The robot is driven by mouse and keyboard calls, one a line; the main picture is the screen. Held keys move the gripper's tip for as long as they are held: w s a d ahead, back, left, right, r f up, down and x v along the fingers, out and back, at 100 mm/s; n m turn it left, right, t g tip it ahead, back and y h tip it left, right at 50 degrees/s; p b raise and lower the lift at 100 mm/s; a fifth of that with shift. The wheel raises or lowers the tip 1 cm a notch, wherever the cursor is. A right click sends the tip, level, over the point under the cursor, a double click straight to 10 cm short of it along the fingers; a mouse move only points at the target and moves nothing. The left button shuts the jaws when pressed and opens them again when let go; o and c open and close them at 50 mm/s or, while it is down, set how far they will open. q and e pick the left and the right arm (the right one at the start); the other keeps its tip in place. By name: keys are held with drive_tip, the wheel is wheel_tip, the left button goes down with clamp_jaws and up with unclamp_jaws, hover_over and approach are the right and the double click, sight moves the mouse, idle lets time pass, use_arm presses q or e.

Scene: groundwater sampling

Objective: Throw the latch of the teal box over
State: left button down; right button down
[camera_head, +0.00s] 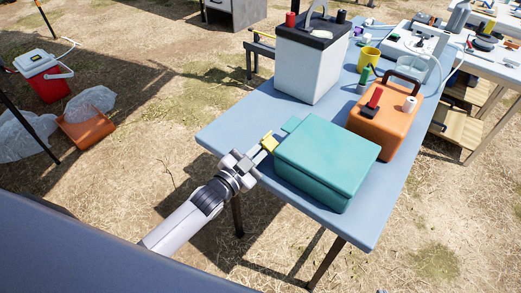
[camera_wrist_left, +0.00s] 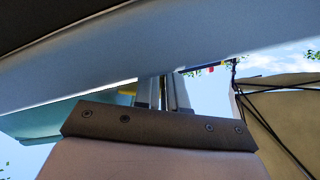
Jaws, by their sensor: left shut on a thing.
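The teal box (camera_head: 328,158) stands shut on the near end of the blue-grey table. A small teal tab (camera_head: 291,125) juts from its upper left side. A yellow latch piece (camera_head: 269,141) is at the box's left side. My left gripper (camera_head: 262,151) comes in from the lower left and is shut on the yellow latch. In the left wrist view my left gripper's fingers (camera_wrist_left: 163,92) reach up beside a bit of yellow (camera_wrist_left: 130,88), with the teal box (camera_wrist_left: 75,110) to the left. The exact grip is partly hidden. My right gripper is out of view.
The blue-grey table (camera_head: 232,125) is bare to the left of the box. An orange case (camera_head: 378,135) stands close behind the box on the right. A large white box (camera_head: 308,68) with a dark lid stands farther back. A yellow cup (camera_head: 369,59) is beyond it.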

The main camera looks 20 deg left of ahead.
use_arm(q)
drive_tip(key=m, duration=0.1)
drive_tip(key=r+m+p, duration=0.1)
drive_tip(key=m, duration=0.1)
drive_tip(key=shift+r+m, duration=0.3)
drive_tip(key=m, duration=0.1)
drive_tip(key=r+m, duration=0.1)
drive_tip(key=shift+s+d+m+p, duration=0.1)
drive_tip(key=shift+d+m+p, duration=0.05)
drive_tip(key=shift+m+p, duration=0.25)
drive_tip(key=m, duration=0.2)
drive_tip(key=shift+d+r+m, duration=0.3)
drive_tip(key=shift+r, duration=0.1)
drive_tip(key=shift+s+d+r+m, duration=0.15)
drive_tip(key=shift+d+r+m, duration=0.1)
drive_tip(key=shift+m, duration=0.65)
drive_tip(key=shift+s+d+r+m, duration=0.1)
drive_tip(key=shift+d+r+m, duration=0.15)
drive_tip(key=shift+m, duration=0.65)
drive_tip(key=c, duration=1.2)
unclamp_jaws()
drive_tip(key=v, duration=0.7)
